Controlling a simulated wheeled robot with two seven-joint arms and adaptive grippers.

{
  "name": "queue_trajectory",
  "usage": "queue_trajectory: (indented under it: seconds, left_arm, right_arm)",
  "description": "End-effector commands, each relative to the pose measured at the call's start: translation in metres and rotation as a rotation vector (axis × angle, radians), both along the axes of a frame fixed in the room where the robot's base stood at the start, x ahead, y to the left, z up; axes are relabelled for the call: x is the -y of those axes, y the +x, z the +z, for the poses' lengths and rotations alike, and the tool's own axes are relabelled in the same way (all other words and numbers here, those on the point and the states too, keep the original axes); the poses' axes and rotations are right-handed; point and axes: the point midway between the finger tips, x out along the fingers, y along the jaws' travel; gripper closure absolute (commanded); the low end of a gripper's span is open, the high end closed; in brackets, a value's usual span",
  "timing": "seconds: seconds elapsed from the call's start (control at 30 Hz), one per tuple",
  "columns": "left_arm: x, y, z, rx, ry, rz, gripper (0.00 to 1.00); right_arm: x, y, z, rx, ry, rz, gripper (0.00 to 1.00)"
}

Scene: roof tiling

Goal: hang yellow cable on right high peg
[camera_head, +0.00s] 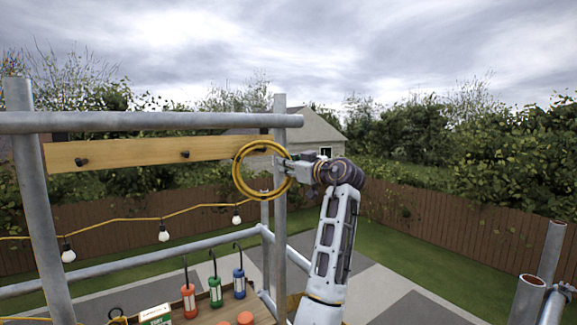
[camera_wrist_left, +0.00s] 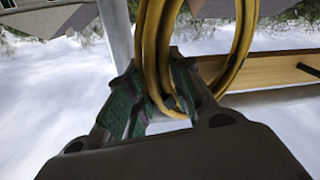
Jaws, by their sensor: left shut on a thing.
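The yellow cable (camera_head: 238,180) is a round coil in front of the right end of a wooden board (camera_head: 130,152). My left gripper (camera_head: 287,165) is shut on the coil's right side, beside the upright metal post. In the left wrist view the cable (camera_wrist_left: 240,50) runs between the fingers of my left gripper (camera_wrist_left: 160,95). The board carries a black left peg (camera_head: 82,162) and another black peg (camera_head: 185,154) farther right. The coil hangs clear to the right of this second peg. A dark peg also shows in the left wrist view (camera_wrist_left: 308,70). My right gripper is out of view.
A metal rail (camera_head: 140,122) runs above the board, and a metal post (camera_head: 280,220) stands close to my left gripper. A string of bulbs (camera_head: 163,233) hangs below. Red, green and blue hook-topped lamps (camera_head: 215,292) stand on a wooden surface. Open air lies right of my arm.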

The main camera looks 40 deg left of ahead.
Motion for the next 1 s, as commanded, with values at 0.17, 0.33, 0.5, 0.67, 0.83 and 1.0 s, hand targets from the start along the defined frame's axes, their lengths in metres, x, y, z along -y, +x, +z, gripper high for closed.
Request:
queue_trajectory:
  seconds: [0.17, 0.33, 0.5, 0.67, 0.83, 1.0]
  left_arm:
    - [-0.0004, -0.0003, 0.0013, 0.0, 0.002, 0.0, 1.0]
    - [-0.0004, -0.0003, 0.0012, 0.0, 0.002, 0.0, 1.0]
    - [-0.0003, -0.0004, 0.001, 0.001, 0.002, 0.0, 0.58]
    - [-0.0001, -0.0002, 0.0006, 0.0, 0.001, 0.0, 0.52]
    - [-0.0002, 0.0003, -0.0013, -0.002, -0.003, 0.0, 0.52]
    - [0.0031, -0.0002, -0.0008, -0.001, -0.002, 0.0, 0.52]
  right_arm:
    - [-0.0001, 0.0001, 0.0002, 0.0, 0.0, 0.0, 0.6]
    - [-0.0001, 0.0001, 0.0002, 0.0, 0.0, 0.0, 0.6]
    - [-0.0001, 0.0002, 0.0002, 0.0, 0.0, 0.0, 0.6]
    - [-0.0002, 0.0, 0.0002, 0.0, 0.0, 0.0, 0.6]
    - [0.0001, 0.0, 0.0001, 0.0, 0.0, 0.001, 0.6]
    - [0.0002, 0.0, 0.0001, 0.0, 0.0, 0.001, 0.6]
